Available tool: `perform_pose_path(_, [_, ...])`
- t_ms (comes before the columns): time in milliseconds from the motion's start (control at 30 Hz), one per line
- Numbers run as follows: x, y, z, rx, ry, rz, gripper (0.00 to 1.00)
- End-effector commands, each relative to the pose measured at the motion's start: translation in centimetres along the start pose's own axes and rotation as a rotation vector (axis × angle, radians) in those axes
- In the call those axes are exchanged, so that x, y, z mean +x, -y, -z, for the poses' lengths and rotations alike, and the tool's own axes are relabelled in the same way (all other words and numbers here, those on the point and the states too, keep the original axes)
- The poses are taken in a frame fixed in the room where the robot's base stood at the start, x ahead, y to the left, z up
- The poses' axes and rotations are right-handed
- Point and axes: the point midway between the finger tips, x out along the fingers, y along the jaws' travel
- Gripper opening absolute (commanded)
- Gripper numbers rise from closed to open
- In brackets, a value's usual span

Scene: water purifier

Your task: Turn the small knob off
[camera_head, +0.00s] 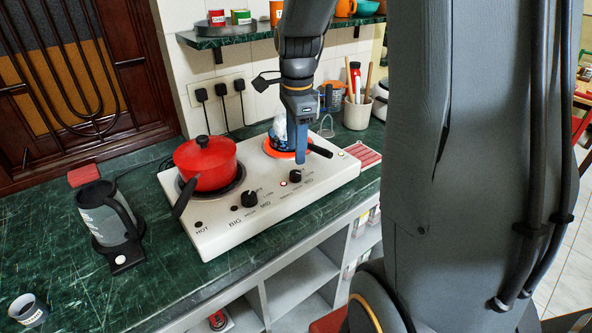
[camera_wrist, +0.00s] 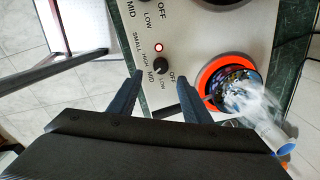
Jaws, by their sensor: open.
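The small knob (camera_head: 295,176) is a black round knob at the right of the white stove's front panel. It also shows in the wrist view (camera_wrist: 163,68), ringed by the words OFF, LOW, MID and HIGH; its exact setting is too small to read. A red indicator light (camera_wrist: 158,47) beside it looks lit. My gripper (camera_head: 301,156) points down just above and behind the small knob in the head view. In the wrist view my gripper (camera_wrist: 161,80) is open, its two dark fingers apart on either side of the knob. Whether they touch it cannot be told.
The big knob (camera_head: 250,198) is left of the small one. A red pot (camera_head: 206,163) sits on the left burner.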

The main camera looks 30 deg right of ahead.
Motion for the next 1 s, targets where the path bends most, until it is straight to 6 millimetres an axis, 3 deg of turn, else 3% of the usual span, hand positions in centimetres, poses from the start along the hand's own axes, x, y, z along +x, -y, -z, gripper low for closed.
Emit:
perform_pose_path(167, [1.2,0.1,0.3,0.037,0.0,-0.006,0.44])
perform_pose_path(600, [7.0,0.1,0.2,0.034,0.0,-0.005,0.44])
perform_pose_path(1000, [7.8,0.1,0.2,0.033,0.0,-0.002,0.44])
